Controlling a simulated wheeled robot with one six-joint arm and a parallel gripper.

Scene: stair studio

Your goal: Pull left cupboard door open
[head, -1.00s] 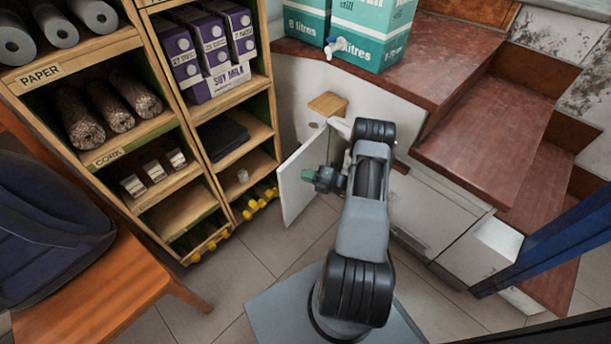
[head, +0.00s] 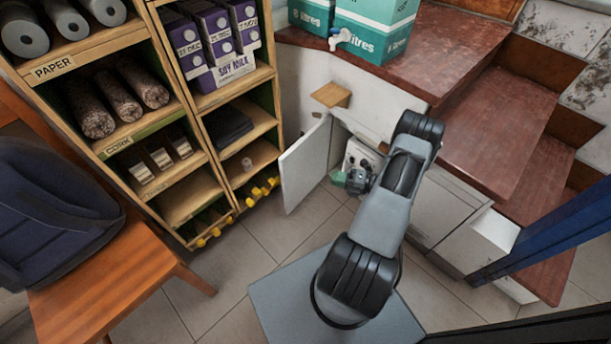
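The left cupboard door (head: 305,164) is a white panel under the stair counter. It stands swung out from the cupboard, and part of the cupboard's inside (head: 361,156) shows behind it, with a pale panel bearing dark round marks. My gripper (head: 347,180) is in front of the opening, to the right of the door, with a visible gap between them. It is small and partly hidden by my arm's wrist, so its fingers cannot be made out. A wooden block (head: 331,95) juts from the white wall above the door.
A wooden shelf unit (head: 186,204) with soy milk cartons (head: 222,72) stands left of the door, with floor between. Teal water boxes (head: 374,27) sit on the red-brown counter (head: 440,50). A wooden chair (head: 110,262) is at left, a blue post (head: 560,232) at right.

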